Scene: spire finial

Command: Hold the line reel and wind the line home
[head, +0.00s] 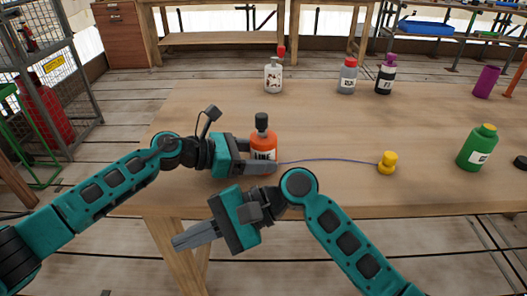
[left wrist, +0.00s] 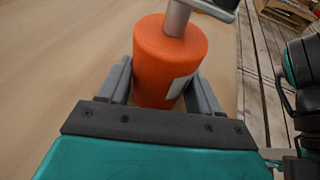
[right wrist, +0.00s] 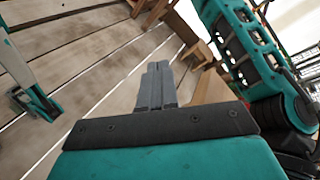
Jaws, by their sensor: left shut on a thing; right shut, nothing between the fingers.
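The line reel is an orange bottle-shaped body (head: 263,138) with a dark knob on top and a white label. It stands upright near the front edge of the table. My left gripper (head: 262,167) is shut on its lower part; the left wrist view shows the orange reel (left wrist: 168,55) between both fingers, with a grey crank stem on its top. A thin bluish line (head: 330,159) runs from the reel to a yellow spool-shaped piece (head: 387,162) on the table at right. My right gripper (head: 175,242) is shut and empty, in front of the table edge; its fingers touch in the right wrist view (right wrist: 157,82).
A green bottle (head: 477,148) stands at the right of the wooden table (head: 330,110). A white bottle (head: 273,77), a grey bottle (head: 347,77) and a dark bottle (head: 385,77) stand at the back. A purple cup (head: 487,82) is back right. The table's middle is clear.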

